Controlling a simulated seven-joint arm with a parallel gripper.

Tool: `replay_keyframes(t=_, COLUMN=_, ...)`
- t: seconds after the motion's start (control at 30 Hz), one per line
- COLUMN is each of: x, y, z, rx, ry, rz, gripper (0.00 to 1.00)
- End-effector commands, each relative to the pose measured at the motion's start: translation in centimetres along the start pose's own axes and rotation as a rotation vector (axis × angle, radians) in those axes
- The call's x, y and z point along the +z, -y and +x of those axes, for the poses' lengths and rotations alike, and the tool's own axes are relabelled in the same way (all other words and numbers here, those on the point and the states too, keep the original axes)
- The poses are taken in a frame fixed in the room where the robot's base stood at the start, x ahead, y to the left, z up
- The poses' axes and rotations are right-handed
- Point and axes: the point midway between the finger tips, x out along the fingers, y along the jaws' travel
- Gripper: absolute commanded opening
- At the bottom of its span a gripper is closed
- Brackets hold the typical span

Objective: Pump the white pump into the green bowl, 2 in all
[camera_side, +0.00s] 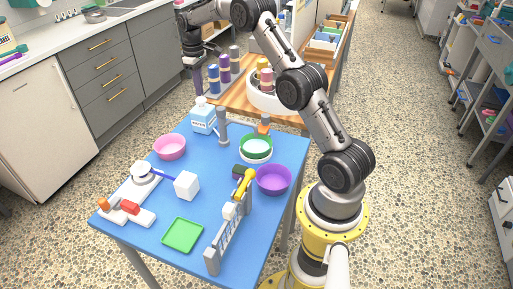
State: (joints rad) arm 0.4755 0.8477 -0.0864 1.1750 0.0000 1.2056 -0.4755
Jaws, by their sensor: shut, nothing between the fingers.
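The white pump (203,119) is a pale bottle with a blue-marked label and a white top. It stands upright near the back left edge of the blue table. The green bowl (256,145) sits to its right, near the back right, on a pale round base. My gripper (198,90) is shut and empty, pointing down from above, close over the pump's top. I cannot tell whether it touches the top. The inside of the green bowl is too small to show any contents.
A grey post (222,128) stands between pump and bowl. A purple bowl (273,180), a pink bowl (169,147), a white cube (187,186), a green tray (183,234) and a grey rack (228,238) share the blue table. The middle has some free room.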

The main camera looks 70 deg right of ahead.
Motion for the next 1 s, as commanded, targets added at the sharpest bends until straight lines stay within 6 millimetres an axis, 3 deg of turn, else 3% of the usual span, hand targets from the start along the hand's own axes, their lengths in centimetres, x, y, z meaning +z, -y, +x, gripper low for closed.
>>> replay_keyframes(t=0.27, x=0.0, y=0.0, z=-0.2, rx=0.001, ry=-0.001, rz=0.000, gripper=0.00)
replay_keyframes(t=1.0, x=0.0, y=0.0, z=-6.0, rx=0.001, ry=-0.001, rz=0.000, gripper=0.00)
